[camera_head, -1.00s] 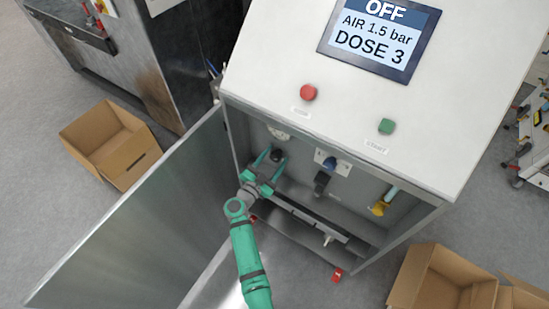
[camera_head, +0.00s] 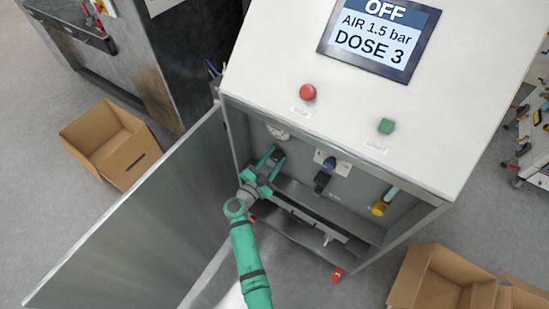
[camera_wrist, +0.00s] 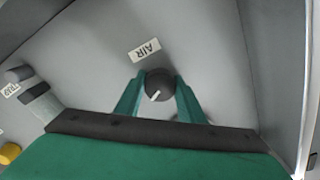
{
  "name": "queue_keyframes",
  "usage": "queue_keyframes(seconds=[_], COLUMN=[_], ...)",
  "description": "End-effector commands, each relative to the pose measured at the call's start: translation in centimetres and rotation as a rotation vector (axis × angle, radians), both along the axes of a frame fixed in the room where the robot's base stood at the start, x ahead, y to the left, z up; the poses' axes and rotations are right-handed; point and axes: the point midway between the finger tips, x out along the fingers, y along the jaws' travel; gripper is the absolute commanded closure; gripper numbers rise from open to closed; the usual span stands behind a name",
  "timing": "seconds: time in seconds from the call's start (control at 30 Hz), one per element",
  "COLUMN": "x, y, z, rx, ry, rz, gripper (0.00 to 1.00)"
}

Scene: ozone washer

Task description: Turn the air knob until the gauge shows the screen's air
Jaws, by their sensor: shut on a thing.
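The air knob (camera_wrist: 159,84) is round and black with a white pointer line, beside a label reading AIR in the wrist view. My gripper (camera_wrist: 160,92) has its two green fingers on either side of the knob, shut on it. In the head view my gripper (camera_head: 272,157) reaches into the open cabinet and mostly hides the knob. The gauge (camera_head: 278,133) is a pale dial above the knob, partly under the cabinet's edge; its reading is too small to tell. The screen (camera_head: 379,35) reads OFF, AIR 1.5 bar, DOSE 3.
The cabinet door (camera_head: 140,215) stands open to the left of my arm. A blue knob (camera_head: 330,163) and a yellow handle (camera_head: 380,208) sit further right inside. Red (camera_head: 308,92) and green (camera_head: 386,126) buttons are on the sloped panel. Cardboard boxes (camera_head: 112,143) stand on the floor.

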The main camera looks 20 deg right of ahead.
Motion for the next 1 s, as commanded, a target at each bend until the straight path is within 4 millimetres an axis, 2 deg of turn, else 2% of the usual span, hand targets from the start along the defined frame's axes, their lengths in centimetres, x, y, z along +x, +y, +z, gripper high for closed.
queue_keyframes(seconds=[0.6,1.0], x=[0.04,0.04], y=[0.18,0.16], z=[0.04,0.07], rx=[0.305,0.394], ry=[-0.393,-0.507], rz=[0.003,0.002], gripper=[0.87,0.87])
